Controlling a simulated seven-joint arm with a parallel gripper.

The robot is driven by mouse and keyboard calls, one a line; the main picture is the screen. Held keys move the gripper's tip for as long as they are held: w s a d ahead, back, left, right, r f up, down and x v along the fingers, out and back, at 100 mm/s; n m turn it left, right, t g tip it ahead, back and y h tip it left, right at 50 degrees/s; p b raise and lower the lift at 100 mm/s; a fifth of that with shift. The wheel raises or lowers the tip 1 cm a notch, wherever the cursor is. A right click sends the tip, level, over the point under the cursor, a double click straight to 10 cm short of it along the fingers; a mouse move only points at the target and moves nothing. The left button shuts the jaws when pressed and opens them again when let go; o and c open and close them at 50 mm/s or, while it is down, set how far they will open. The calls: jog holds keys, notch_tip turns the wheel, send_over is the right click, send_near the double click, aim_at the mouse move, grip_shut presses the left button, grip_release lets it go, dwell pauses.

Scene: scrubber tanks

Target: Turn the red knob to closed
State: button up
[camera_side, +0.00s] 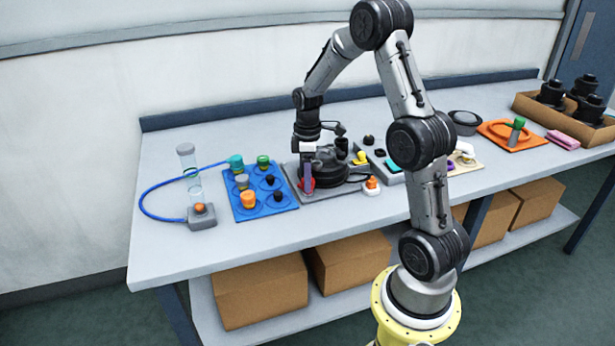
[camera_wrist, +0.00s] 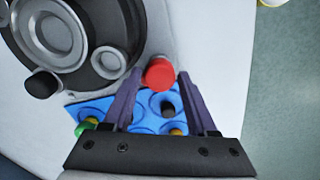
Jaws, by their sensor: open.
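The red knob (camera_wrist: 160,73) shows in the wrist view at the tip end of my gripper (camera_wrist: 158,88), between and slightly beyond the two purple fingers. In the side view the red knob (camera_side: 306,184) is low at the front left of the dark round tank unit (camera_side: 324,169), partly hidden by the fingers. My gripper (camera_side: 308,180) points down over it, open, with the fingers on either side of the knob. I cannot tell whether the fingers touch it. The knob's turned position cannot be read.
Left of the unit is a blue tray (camera_side: 247,211) with several knobs and caps. A clear tube on a grey base (camera_side: 202,217) with a blue hose stands further left. An orange-topped white piece (camera_side: 372,187) lies close on the right. The front left tabletop is clear.

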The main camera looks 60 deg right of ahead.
jog(key=shift+c, duration=0.2)
grip_shut()
jog(key=m, duration=0.7)
jog(key=shift+r+m, duration=0.1)
jog(key=shift+m, duration=0.2)
jog(key=m, duration=0.6)
jog(key=shift+d, duration=0.1)
jog(key=shift+m, duration=0.3)
dwell(0.3)
